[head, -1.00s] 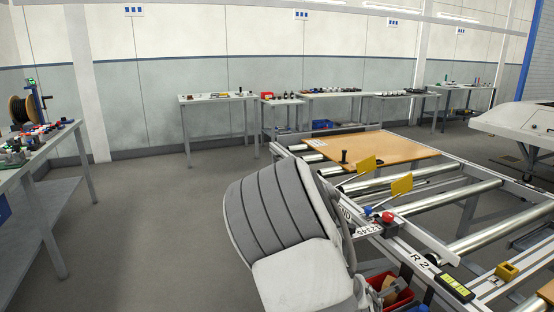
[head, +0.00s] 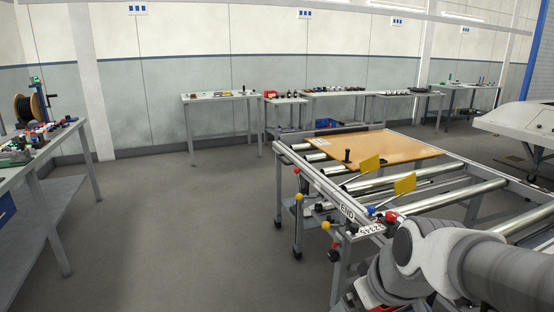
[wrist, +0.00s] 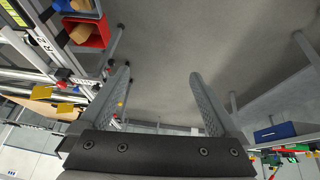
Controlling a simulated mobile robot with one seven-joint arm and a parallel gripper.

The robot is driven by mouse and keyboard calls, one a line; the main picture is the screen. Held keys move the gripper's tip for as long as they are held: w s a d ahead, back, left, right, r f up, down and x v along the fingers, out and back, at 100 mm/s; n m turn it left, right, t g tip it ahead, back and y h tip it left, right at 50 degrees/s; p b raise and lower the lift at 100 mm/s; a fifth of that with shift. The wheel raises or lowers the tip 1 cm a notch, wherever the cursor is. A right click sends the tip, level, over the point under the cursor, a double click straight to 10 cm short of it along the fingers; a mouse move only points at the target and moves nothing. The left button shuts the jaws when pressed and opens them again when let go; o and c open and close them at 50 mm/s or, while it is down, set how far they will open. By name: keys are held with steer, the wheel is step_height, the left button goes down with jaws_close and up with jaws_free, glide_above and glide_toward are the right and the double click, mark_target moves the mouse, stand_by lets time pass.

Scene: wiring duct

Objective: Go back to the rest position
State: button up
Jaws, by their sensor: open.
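My gripper (wrist: 158,100) shows in the wrist view with its two fingers spread wide apart. Nothing is between the fingers, and bare grey floor lies beyond them. In the head view my arm folds at the lower right, in front of the roller conveyor (head: 346,205). The gripper itself is hidden or out of frame in that view.
The conveyor carries a brown board (head: 385,148) and yellow flags (head: 404,184). A workbench (head: 55,150) with small parts stands at the left. Several tables line the back wall. A red bin (wrist: 85,32) shows in the wrist view. Floor between is clear.

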steer(key=s+r+m+h+p, duration=0.1)
steer(key=s+r+m, duration=0.45)
steer(key=s, duration=0.35)
step_height(320, 180, up, 13)
steer(key=n+p, duration=0.1)
steer(key=p, duration=1.2)
steer(key=shift+w+d, duration=0.15)
steer(key=shift+w, duration=0.15)
steer(key=shift+c, duration=0.2)
